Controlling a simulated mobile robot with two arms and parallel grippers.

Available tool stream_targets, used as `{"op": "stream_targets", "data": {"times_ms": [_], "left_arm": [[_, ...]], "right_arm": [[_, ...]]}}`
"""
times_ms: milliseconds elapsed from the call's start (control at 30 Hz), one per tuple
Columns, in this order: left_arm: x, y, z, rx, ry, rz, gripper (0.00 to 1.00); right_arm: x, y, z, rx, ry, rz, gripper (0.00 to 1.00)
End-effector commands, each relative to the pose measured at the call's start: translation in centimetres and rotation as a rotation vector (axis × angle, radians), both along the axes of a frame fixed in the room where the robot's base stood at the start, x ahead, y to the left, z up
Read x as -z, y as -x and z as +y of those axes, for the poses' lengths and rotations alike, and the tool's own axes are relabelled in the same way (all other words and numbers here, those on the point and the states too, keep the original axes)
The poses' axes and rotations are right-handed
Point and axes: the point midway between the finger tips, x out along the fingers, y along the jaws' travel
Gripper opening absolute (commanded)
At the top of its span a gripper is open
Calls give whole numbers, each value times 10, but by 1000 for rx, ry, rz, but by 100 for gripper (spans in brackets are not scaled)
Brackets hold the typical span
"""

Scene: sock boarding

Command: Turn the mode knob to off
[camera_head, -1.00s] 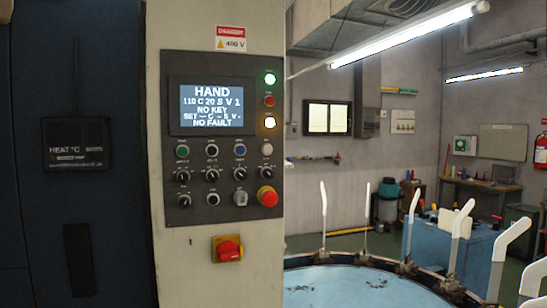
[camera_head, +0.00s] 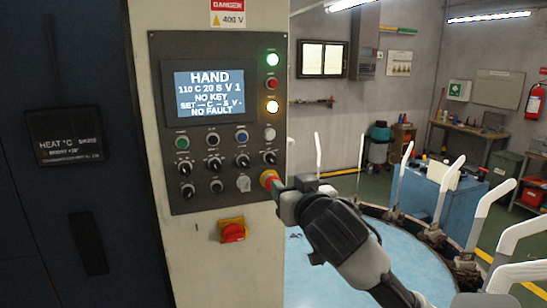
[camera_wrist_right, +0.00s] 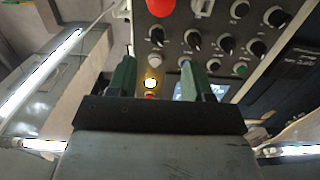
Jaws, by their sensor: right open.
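The control panel (camera_head: 160,120) carries rows of small black selector knobs. The middle row has several, including a left one (camera_head: 182,170) and a rightmost one (camera_head: 270,157). Two more black knobs sit below, one at lower left (camera_head: 187,192). Their labels are too small to read, so I cannot tell which is the mode knob. The screen (camera_head: 208,92) reads HAND. My right gripper (camera_head: 279,186) is open, its green fingertips by the panel's lower right corner. In the right wrist view the open fingers (camera_wrist_right: 157,80) point at the panel, with nothing between them held. My left gripper is out of view.
The red emergency stop (camera_head: 268,178) is right beside the right fingertips, partly hidden by them. A key switch (camera_head: 243,183) sits to its left. A red rotary switch (camera_head: 233,232) is below the panel. A round blue-topped machine (camera_head: 310,265) with upright white forms stands at right.

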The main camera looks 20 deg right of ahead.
Motion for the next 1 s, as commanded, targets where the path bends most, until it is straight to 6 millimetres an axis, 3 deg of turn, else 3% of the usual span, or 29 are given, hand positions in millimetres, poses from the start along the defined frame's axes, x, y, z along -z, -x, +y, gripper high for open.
{"op": "stream_targets", "data": {"times_ms": [67,200,700,1000], "left_arm": [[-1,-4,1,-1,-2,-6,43],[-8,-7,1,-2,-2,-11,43],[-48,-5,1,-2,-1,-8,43],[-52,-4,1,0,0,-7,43]], "right_arm": [[-13,-3,-1,2,-3,-25,51],[-19,-15,-1,2,-6,-33,51],[-19,-99,2,2,-6,-32,51],[-15,-111,2,1,-5,-32,51]]}}
